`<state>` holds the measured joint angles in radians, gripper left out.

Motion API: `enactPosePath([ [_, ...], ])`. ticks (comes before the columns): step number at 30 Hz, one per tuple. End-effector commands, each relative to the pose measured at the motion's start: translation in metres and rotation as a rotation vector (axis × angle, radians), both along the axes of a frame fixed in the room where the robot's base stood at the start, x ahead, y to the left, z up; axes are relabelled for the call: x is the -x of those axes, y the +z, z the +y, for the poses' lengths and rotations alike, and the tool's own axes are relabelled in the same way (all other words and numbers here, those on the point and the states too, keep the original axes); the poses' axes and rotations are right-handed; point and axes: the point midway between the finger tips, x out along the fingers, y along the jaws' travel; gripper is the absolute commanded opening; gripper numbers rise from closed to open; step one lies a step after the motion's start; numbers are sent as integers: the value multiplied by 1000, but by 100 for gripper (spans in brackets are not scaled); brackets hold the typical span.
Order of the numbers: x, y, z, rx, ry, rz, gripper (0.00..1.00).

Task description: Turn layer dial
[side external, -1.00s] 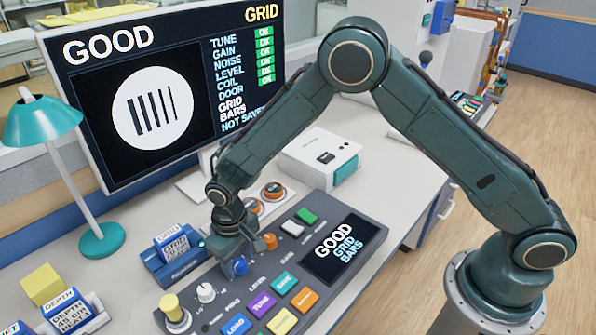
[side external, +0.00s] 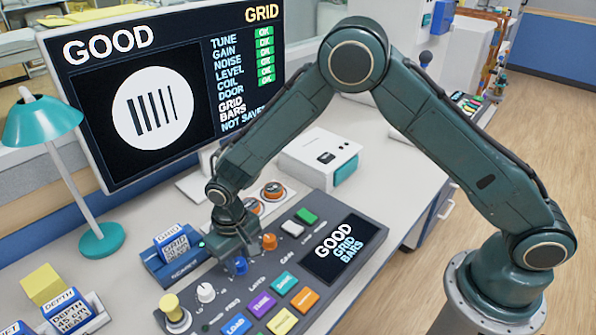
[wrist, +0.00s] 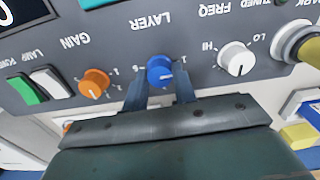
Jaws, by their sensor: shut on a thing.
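The layer dial is a blue knob (side external: 240,265) on the grey console, under my gripper. In the wrist view the blue knob (wrist: 160,70) sits below the LAYER label, between the tips of my two fingers. My gripper (wrist: 160,88) is shut on this knob. In the side view my gripper (side external: 237,252) points down at the console and partly hides the knob. The large monitor (side external: 165,90) reads GOOD and GRID, with several bars in a white circle. The small console screen (side external: 340,248) reads GOOD, GRID BARS.
An orange gain knob (wrist: 94,84) and a white freq knob (wrist: 237,58) flank the blue one closely. A yellow-topped knob (side external: 172,308) stands at the console's left. A blue card holder (side external: 176,262) is just left of my gripper. Coloured buttons (side external: 284,283) lie in front.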

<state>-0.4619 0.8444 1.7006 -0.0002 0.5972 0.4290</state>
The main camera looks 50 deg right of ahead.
Motion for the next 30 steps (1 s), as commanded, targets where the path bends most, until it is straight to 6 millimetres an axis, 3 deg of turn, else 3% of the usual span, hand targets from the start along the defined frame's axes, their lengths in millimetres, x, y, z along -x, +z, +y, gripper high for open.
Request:
enactPosePath([
  [21, -1, 1, 0, -1, -588, -2, 4],
  [30, -1, 1, 0, -1, -714, -3, 4],
])
